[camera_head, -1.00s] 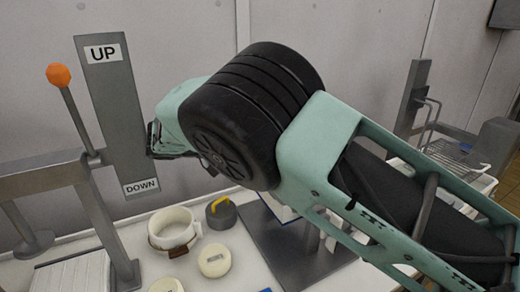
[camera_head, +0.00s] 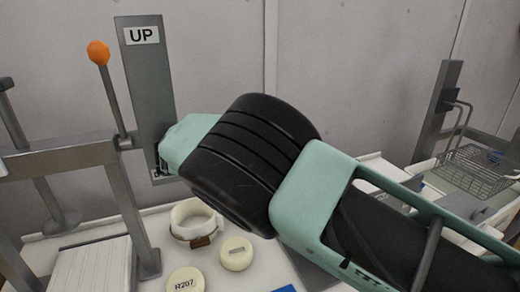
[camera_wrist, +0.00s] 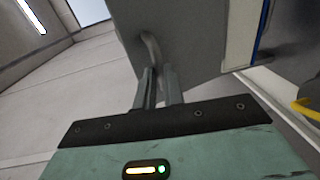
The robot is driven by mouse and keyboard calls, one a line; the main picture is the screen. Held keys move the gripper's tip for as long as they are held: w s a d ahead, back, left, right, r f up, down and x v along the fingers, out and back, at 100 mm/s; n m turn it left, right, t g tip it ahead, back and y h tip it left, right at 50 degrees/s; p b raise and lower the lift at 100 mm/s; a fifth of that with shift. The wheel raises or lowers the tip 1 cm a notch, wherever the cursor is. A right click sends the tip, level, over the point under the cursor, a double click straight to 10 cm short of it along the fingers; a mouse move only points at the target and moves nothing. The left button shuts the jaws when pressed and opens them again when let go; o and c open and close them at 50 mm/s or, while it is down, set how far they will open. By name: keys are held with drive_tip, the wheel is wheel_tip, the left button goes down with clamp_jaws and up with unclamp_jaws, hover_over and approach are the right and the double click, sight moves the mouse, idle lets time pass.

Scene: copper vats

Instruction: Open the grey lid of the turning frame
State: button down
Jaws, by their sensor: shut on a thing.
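In the wrist view a grey flat panel (camera_wrist: 200,35), which looks like the lid, fills the top middle. A curved grey handle (camera_wrist: 150,50) stands out from its face. My gripper (camera_wrist: 158,85) is shut on this handle, with one finger on each side of it. In the head view my gripper's wrist end (camera_head: 163,160) shows in front of the grey UP board, its fingertips hidden. The lid and its handle cannot be made out there, as my arm covers that area.
A lever with an orange knob (camera_head: 98,52) stands beside the UP board (camera_head: 150,85) at left. Below are a white ring (camera_head: 190,212), cream round weights (camera_head: 237,253) and a white ribbed block (camera_head: 92,268). A wire basket (camera_head: 475,170) is at right. A yellow handle (camera_wrist: 306,110) shows in the wrist view.

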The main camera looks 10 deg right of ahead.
drive_tip(key=shift+d+f, duration=0.1)
drive_tip(key=shift+f, duration=0.25)
drive_tip(key=c, duration=1.5)
unclamp_jaws()
drive_tip(key=shift+r, duration=0.1)
wheel_tip(320, 180, up, 10)
drive_tip(key=b, duration=0.3)
